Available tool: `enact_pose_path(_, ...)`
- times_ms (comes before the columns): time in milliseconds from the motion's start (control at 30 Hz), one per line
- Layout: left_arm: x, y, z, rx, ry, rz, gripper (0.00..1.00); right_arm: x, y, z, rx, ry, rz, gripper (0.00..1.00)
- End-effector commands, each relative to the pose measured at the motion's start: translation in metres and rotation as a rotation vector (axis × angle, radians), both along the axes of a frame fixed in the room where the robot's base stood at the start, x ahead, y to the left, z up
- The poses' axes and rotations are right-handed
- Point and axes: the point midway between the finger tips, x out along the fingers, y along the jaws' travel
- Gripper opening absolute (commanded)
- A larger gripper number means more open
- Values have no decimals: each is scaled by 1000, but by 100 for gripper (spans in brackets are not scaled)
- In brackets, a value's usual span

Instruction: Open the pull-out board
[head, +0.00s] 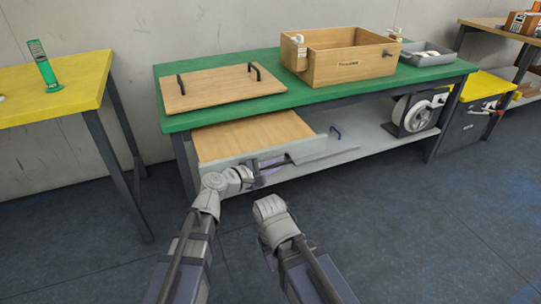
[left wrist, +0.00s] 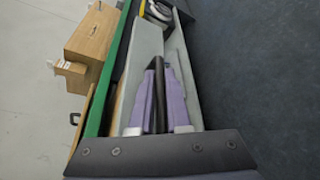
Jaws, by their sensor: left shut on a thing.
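The pull-out board (head: 255,134) is a wooden surface with a grey front, under the green table. It stands out from below the tabletop toward me. My left gripper (head: 278,163) is at its grey front, with its fingers shut on the dark bar handle. In the left wrist view, the black handle (left wrist: 159,85) lies between the two purple fingers of my left gripper (left wrist: 160,75). My right arm is bent low in front of the table; its fingers do not show clearly.
The green table (head: 300,99) carries a wooden panel (head: 215,88) with two black handles, an open wooden box (head: 345,70) and a grey tray (head: 430,60). A reel (head: 412,113) stands on the lower shelf. A yellow table (head: 45,90) is at left. The floor in front is clear.

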Motion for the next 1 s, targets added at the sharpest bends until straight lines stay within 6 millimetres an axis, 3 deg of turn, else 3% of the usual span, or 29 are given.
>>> enact_pose_path(200, -10, -3, 0, 1, -1, 2, 0, 0, 0, 0, 0, 0, 0, 50)
enact_pose_path(600, -10, -3, 0, 2, -1, 3, 0, 0, 0, 0, 0, 0, 0, 50)
enact_pose_path(633, -10, -3, 0, 2, -1, 3, 18, 0, 0, 0, 0, 0, 0, 50)
enact_pose_path(700, -10, -3, 0, 1, -1, 2, 26, 0, 0, 0, 0, 0, 0, 50)
enact_pose_path(1000, -12, -1, 1, 0, 0, 2, 27, 0, 0, 1, 0, 0, 0, 50)
